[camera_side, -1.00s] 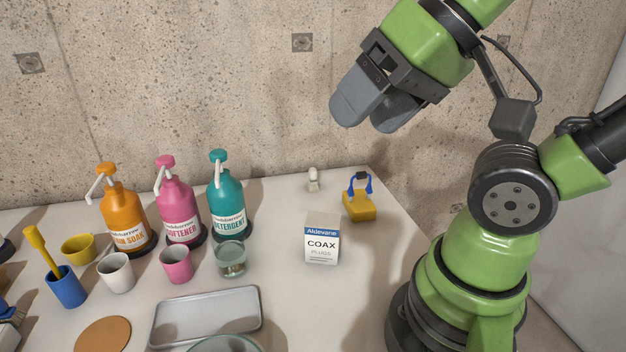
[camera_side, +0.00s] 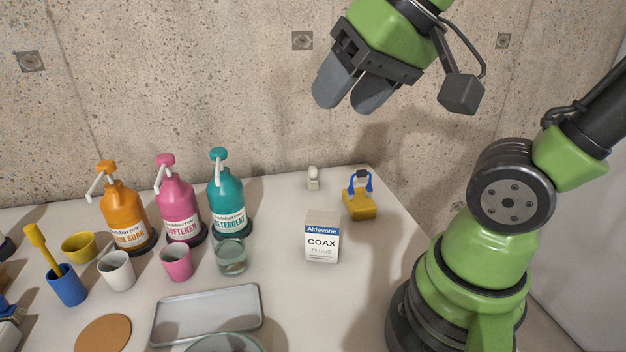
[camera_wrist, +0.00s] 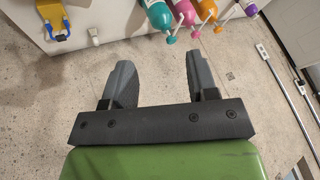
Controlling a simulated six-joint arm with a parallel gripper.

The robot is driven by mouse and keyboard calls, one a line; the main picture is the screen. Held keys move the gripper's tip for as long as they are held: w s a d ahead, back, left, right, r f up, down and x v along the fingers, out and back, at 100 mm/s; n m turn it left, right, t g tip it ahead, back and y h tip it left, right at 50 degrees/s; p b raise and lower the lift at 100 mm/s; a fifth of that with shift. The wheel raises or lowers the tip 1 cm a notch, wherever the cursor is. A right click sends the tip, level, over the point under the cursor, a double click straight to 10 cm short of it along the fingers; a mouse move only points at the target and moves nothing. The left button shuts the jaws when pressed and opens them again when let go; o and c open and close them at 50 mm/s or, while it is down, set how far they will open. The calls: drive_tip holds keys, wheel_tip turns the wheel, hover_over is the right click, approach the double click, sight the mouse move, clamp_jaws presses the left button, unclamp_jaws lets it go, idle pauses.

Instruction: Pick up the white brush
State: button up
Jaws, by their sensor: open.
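I cannot clearly pick out a white brush. A small whitish object (camera_side: 313,178) stands at the back of the table, near the wall; it also shows at the top of the wrist view (camera_wrist: 93,36). It is too small to tell what it is. At the left edge of the side view, a partly cut-off item (camera_side: 10,318) with blue and pale parts looks brush-like. My gripper (camera_side: 342,96) is open and empty, high above the back of the table. In the wrist view its fingers (camera_wrist: 157,70) are apart with only speckled wall or floor between them.
Orange (camera_side: 124,215), pink (camera_side: 178,205) and teal (camera_side: 226,195) pump bottles stand at the back left. Cups, a grey tray (camera_side: 205,312) and a blue holder (camera_side: 67,286) lie in front.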

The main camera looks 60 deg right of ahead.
drive_tip(key=w+d+f+m+g+h, duration=0.1)
drive_tip(key=w+d+f+m+h, duration=0.1)
drive_tip(key=w+d, duration=0.6)
drive_tip(key=m+g+h, duration=0.2)
drive_tip(key=m+g, duration=0.1)
hover_over(313, 167)
drive_tip(key=s+a, duration=0.1)
drive_tip(key=s, duration=0.1)
wheel_tip(313, 167, down, 21)
drive_tip(key=shift+a+f, duration=0.15)
drive_tip(key=shift+w+x, duration=0.15)
drive_tip(key=shift+x, duration=1.4)
drive_tip(key=shift+w+x, duration=0.1)
drive_tip(key=shift+x, duration=1.4)
drive_tip(key=shift+a, duration=0.1)
clamp_jaws()
